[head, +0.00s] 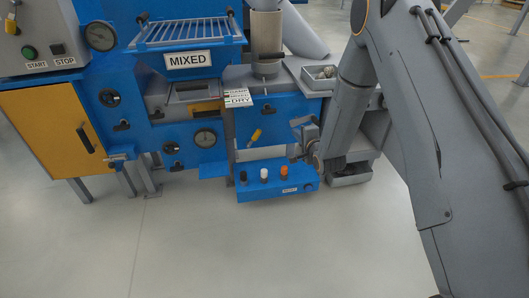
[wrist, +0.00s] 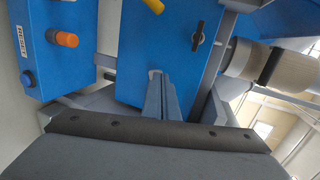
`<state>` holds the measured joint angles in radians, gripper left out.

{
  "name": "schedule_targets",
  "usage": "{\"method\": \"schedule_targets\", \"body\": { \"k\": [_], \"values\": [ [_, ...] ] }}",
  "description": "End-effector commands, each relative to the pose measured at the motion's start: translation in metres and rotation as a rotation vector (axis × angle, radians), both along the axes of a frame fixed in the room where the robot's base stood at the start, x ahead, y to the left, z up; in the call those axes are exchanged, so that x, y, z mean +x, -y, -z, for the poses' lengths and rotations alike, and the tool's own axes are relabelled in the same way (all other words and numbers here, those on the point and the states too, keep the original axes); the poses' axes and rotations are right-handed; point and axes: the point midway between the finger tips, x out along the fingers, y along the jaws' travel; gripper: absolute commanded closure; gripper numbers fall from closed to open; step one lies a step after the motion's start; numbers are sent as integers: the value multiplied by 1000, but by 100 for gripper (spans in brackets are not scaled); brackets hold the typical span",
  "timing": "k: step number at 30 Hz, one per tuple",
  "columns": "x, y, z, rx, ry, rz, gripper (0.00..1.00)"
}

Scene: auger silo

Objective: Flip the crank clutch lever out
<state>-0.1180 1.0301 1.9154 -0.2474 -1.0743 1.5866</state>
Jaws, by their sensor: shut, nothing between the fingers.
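A short yellow lever (head: 255,136) sits tilted on the front of the blue machine panel in the head view. Its end also shows at the top edge of the wrist view (wrist: 154,5). I cannot tell for sure that it is the crank clutch lever. A black handle (head: 267,109) is above it on the same panel and shows at the upper right in the wrist view (wrist: 198,36). My gripper (head: 301,124) is just right of the yellow lever, apart from it. In the wrist view its fingers (wrist: 155,74) are together and empty, pointing at the blue panel.
A low blue box (head: 277,182) with black, white and orange knobs stands below the panel. A grey tray (head: 319,77) lies on the ledge at right. The floor in front is clear.

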Motion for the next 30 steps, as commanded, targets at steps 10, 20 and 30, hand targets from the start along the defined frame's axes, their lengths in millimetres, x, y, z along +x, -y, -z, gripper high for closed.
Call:
{"method": "schedule_targets", "body": {
  "k": [10,20,30],
  "values": [
    [12,-45,123,532,129,-53,100],
    [4,-53,142,689,156,-90,100],
    [7,-55,141,687,156,-89,100]
  ]
}}
